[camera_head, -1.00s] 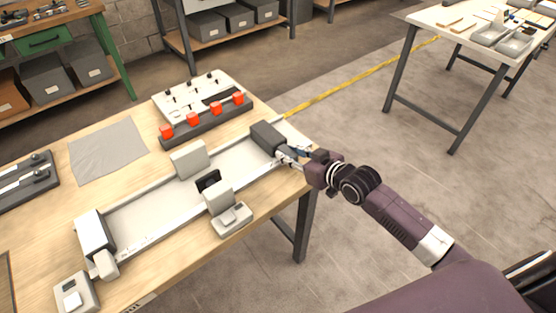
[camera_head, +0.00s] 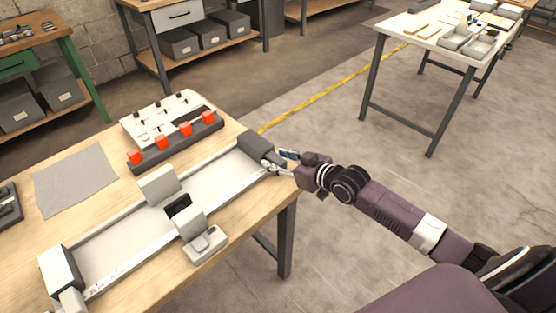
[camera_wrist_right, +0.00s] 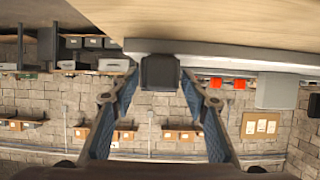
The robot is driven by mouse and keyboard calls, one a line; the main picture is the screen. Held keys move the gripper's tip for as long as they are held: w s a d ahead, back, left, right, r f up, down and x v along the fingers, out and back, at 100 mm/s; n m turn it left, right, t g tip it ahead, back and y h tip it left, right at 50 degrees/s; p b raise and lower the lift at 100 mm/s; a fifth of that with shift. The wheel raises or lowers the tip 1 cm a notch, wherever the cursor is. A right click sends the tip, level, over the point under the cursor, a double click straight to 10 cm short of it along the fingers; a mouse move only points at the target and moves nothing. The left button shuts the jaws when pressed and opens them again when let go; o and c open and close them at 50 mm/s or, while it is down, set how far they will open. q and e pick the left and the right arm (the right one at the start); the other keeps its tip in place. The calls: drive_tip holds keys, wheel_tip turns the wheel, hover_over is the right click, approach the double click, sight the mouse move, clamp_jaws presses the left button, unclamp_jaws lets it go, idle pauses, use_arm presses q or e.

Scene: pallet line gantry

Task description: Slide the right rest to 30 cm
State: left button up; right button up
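The right rest (camera_head: 256,146) is a dark grey block at the far right end of a long pale rail bed (camera_head: 215,176) on the wooden table. My right gripper (camera_head: 276,166) is at the outer right end of that bed, close against the rest's side. In the right wrist view, my right gripper's fingers (camera_wrist_right: 160,84) are spread apart, with a dark block (camera_wrist_right: 160,72) between or just beyond their tips. Narrow gaps show on both sides of it. A second rest-like block (camera_head: 61,270) sits at the bed's left end. My left gripper is out of view.
Grey upright plates and a small dark piece (camera_head: 178,206) stand mid-bed. A grey box (camera_head: 204,243) sits at the front edge. A white panel (camera_head: 168,117) and a dark strip with red blocks (camera_head: 185,129) lie behind. A grey cloth (camera_head: 75,180) lies left.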

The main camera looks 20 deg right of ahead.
drive_tip(key=v, duration=1.2)
idle(0.3)
idle(0.4)
